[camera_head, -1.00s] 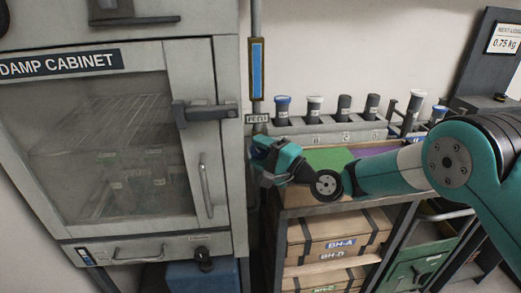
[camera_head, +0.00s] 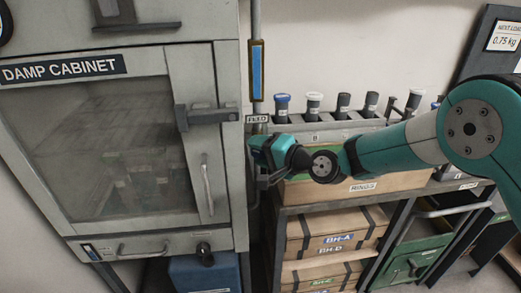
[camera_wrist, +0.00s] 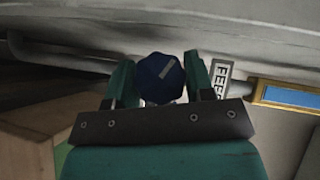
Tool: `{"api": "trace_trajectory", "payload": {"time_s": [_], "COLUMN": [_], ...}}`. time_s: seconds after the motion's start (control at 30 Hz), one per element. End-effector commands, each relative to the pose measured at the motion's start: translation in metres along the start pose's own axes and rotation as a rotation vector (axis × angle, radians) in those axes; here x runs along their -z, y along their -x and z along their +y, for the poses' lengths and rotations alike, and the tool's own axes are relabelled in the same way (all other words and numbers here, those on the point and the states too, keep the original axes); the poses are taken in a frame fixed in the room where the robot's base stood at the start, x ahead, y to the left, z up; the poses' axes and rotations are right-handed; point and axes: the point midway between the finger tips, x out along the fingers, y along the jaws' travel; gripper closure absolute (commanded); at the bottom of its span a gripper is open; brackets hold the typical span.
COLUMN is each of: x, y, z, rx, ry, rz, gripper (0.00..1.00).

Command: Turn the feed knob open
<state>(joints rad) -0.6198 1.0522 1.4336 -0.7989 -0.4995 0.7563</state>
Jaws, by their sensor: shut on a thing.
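The feed knob (camera_wrist: 158,82) is a dark blue, faceted knob with a pale pointer line slanting up to the right in the wrist view. My gripper (camera_wrist: 160,74) is shut on it, one finger on each side. The FEED label (camera_wrist: 220,78) is just right of the right finger; it also shows in the head view (camera_head: 257,118). In the head view my gripper (camera_head: 256,150) is beside the cabinet's right side, below that label, and the knob is hidden there.
The damp cabinet (camera_head: 226,70) stands close on the left, with a latch handle (camera_head: 210,115) sticking out. A shelf with a RINGS box (camera_head: 390,182), stacked cartons (camera_head: 330,240) and several capped tubes (camera_head: 313,105) lies to the right. A blue-fronted gauge (camera_head: 257,70) is above.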

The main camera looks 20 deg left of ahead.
Motion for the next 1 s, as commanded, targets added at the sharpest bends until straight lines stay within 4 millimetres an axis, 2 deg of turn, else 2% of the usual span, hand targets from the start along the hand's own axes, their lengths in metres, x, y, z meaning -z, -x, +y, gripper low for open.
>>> {"api": "trace_trajectory", "payload": {"time_s": [0.23,0.27,0.3,0.67,0.83,1.0], "x": [-0.001,-0.001,-0.001,0.000,0.001,0.001], "y": [0.000,0.000,0.000,0.006,0.034,0.078], "z": [0.001,0.001,0.001,0.001,0.002,0.004], "rx": [-0.002,-0.002,-0.002,0.000,-0.001,-0.003], "ry": [0.002,0.002,0.002,0.001,-0.001,-0.003], "rz": [-0.001,-0.002,-0.001,0.000,0.003,0.004], "gripper": [0.75,0.44,0.41,0.41,0.41,0.41]}}
